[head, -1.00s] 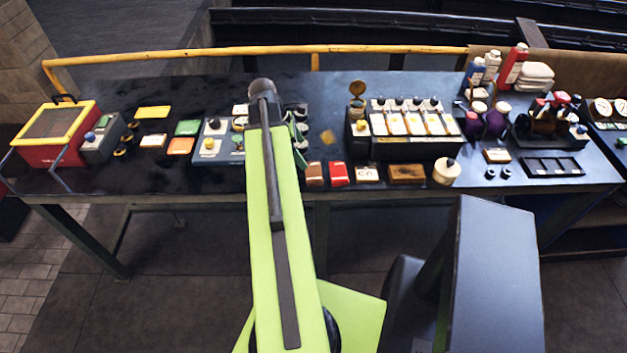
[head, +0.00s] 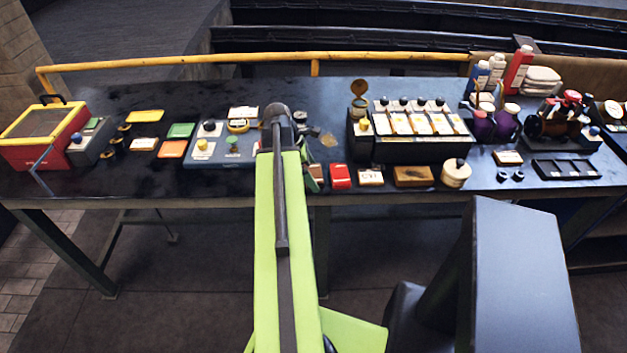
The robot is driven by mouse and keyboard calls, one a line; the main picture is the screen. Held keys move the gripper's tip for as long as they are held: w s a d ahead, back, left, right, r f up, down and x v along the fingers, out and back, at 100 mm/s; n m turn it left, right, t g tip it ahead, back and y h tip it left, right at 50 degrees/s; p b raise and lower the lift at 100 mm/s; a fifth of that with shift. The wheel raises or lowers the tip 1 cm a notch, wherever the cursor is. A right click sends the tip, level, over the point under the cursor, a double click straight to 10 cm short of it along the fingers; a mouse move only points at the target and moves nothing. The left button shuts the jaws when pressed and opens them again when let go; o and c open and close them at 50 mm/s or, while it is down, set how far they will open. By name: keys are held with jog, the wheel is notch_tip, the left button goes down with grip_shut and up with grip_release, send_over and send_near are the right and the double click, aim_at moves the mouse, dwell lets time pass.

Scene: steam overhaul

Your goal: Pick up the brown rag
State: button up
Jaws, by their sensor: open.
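A flat brown block-like piece with a dark patch (head: 413,176) lies near the front edge of the table, right of centre. My gripper (head: 311,174) is mostly hidden behind my green arm.
A red block (head: 340,176) and a white labelled block (head: 370,177) lie between my gripper and the brown piece. A cream round pot (head: 456,174) stands just right of it. A black rack with white cards (head: 410,148) stands behind. A yellow rail (head: 200,60) runs along the back.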

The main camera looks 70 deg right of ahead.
jog(key=c, duration=1.2)
jog(key=shift+r, duration=0.15)
